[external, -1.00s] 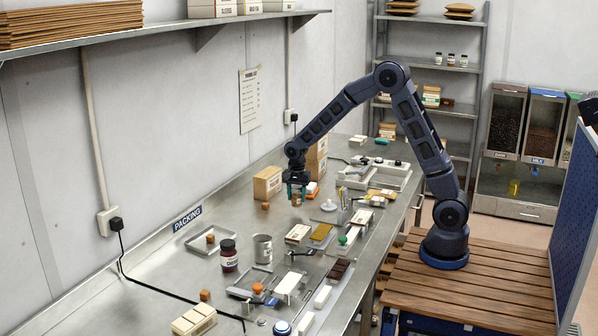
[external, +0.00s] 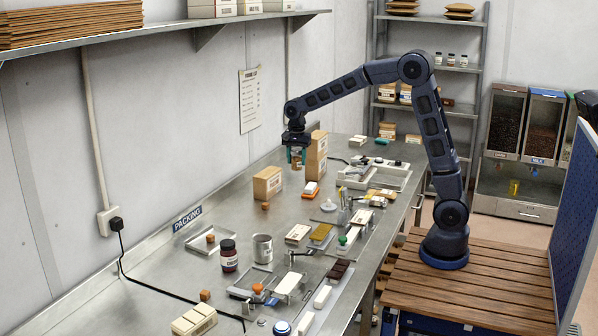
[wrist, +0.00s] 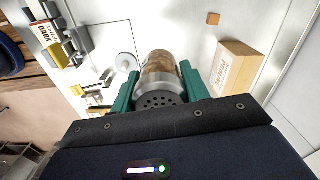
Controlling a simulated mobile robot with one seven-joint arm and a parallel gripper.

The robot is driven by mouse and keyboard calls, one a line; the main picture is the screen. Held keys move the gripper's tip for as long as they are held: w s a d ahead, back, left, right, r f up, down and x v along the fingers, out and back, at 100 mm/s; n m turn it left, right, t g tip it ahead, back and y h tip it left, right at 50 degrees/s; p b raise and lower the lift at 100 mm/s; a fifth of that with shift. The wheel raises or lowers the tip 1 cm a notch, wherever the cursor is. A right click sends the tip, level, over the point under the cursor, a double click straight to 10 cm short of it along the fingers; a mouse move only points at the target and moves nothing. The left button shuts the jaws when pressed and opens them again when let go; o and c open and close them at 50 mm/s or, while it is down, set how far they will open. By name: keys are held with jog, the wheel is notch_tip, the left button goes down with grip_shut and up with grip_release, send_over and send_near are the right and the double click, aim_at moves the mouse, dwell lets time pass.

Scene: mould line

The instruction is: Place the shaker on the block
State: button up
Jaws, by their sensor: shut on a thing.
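My gripper (external: 296,152) is shut on the shaker (external: 296,163), a clear jar with brown contents and a pierced metal lid. The shaker hangs in the air above the steel bench. In the wrist view my gripper's green fingers (wrist: 158,88) clasp the shaker (wrist: 160,64) from both sides, its pierced lid toward the camera. A small brown block (external: 265,205) lies on the bench, left of and below my gripper. A small brown block also shows at upper right in the wrist view (wrist: 240,47).
A shallow tray (external: 200,242), dark jar (external: 228,256) and metal cup (external: 262,249) stand nearer. Bare bench surrounds the small block's front.

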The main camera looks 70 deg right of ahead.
jog(key=shift+a, duration=0.1)
jog(key=w+a+r+n, duration=0.2)
jog(key=w+a+n, duration=0.1)
jog(key=a, duration=0.9)
jog(key=w+a+r+n, duration=0.1)
jog(key=w+a+n, duration=0.25)
jog(key=a, duration=0.85)
jog(key=w+a+r+n, duration=0.2)
jog(key=w+a+n, duration=0.15)
jog(key=a, duration=0.95)
jog(key=n, duration=0.8)
send_over(208, 313)
notch_tip(208, 313, down, 19)
jog(key=shift+f, duration=0.1)
jog(key=shift+f, duration=0.1)
jog(key=o, duration=1)
